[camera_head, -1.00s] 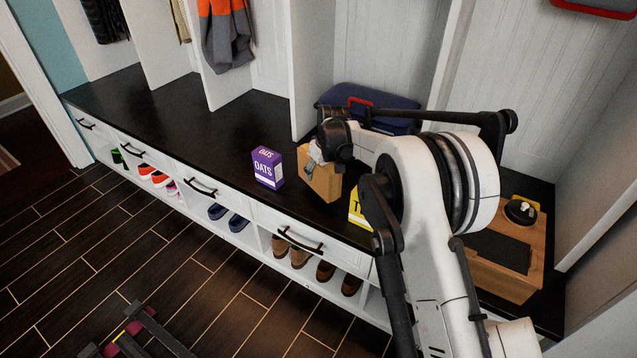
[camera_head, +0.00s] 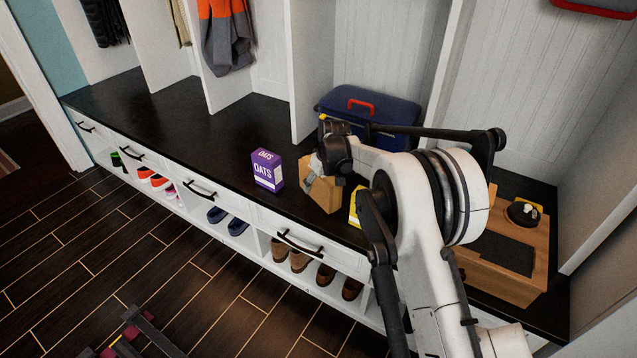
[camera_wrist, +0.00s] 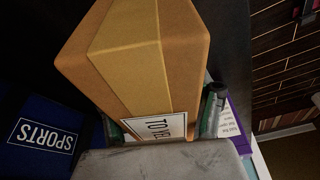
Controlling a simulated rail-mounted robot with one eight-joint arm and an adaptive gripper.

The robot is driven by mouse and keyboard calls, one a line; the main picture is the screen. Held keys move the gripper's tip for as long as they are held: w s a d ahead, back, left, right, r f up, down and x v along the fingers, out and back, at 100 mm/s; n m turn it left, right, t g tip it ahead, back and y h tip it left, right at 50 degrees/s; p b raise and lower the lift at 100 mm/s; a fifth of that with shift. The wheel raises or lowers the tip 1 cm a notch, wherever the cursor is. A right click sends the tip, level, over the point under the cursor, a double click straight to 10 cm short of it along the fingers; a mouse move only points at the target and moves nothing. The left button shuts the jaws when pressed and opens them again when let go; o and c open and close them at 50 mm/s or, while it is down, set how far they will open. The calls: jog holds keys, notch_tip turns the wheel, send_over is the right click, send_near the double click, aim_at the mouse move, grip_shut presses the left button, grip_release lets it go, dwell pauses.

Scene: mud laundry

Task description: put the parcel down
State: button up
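The parcel (camera_head: 322,195) is a brown cardboard box with a tape strip, at the bench's front edge between the oats box and a yellow box. In the wrist view the parcel (camera_wrist: 130,50) fills the upper middle and shows a white label. My gripper (camera_head: 313,178) is shut on the parcel, with a dark finger on each side of it in the wrist view (camera_wrist: 163,120). The parcel looks slightly tilted. Its underside is hidden, so I cannot tell whether it touches the black bench top (camera_head: 215,130).
A purple oats box (camera_head: 267,170) stands close left of the parcel. A yellow box (camera_head: 355,207) is close right, partly behind my arm. A blue cooler bag (camera_head: 370,110) sits behind. A wooden box (camera_head: 510,280) is at right. The bench is clear at far left.

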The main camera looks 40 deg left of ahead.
jog(key=p+v, duration=0.3)
jog(key=v, duration=0.9)
jog(key=shift+r, duration=0.1)
